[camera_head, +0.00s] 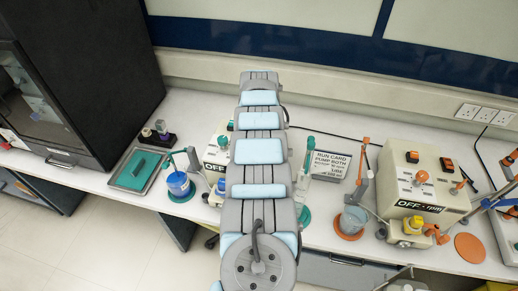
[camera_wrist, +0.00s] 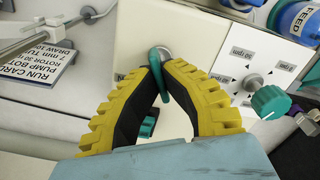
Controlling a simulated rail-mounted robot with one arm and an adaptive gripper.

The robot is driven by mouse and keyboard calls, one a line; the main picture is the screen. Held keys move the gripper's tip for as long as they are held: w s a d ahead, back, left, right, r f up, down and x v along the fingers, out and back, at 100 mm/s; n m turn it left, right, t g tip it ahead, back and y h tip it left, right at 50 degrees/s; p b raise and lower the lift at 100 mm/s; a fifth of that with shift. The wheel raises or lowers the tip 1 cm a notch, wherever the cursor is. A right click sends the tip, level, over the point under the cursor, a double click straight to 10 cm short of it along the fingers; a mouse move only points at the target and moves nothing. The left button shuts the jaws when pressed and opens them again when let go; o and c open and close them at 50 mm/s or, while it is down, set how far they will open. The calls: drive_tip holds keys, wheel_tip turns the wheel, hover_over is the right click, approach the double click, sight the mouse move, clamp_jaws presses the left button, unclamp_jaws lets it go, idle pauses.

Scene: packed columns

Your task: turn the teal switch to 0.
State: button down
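The teal switch (camera_wrist: 157,72) is a narrow teal lever on a round metal collar, on the pale face of a box, in the wrist view. My gripper (camera_wrist: 160,72) has black fingers with yellow ribbed backs. Its fingertips come together at the lever, one on each side, and look shut on it. The tips cover part of the lever, and no marking for its position is readable. In the head view my arm hides the gripper and the switch. Part of the pale box (camera_head: 213,158) shows left of my arm.
A teal knob (camera_wrist: 270,102) sits on a white dial panel (camera_wrist: 240,65) right of my fingers. A blue FEED bottle (camera_wrist: 298,20) is at upper right. The run card (camera_wrist: 45,55) stands left. A second box with orange switches (camera_head: 425,180) is further right on the bench.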

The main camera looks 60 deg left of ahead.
drive_tip(key=shift+f+n+b, duration=0.1)
drive_tip(key=shift+n+b, duration=1)
drive_tip(key=shift+n, duration=0.4)
drive_tip(key=c, duration=1.2)
unclamp_jaws()
drive_tip(key=shift+r, duration=0.25)
wheel_tip(320, 180, up, 12)
drive_tip(key=shift+f, duration=0.15)
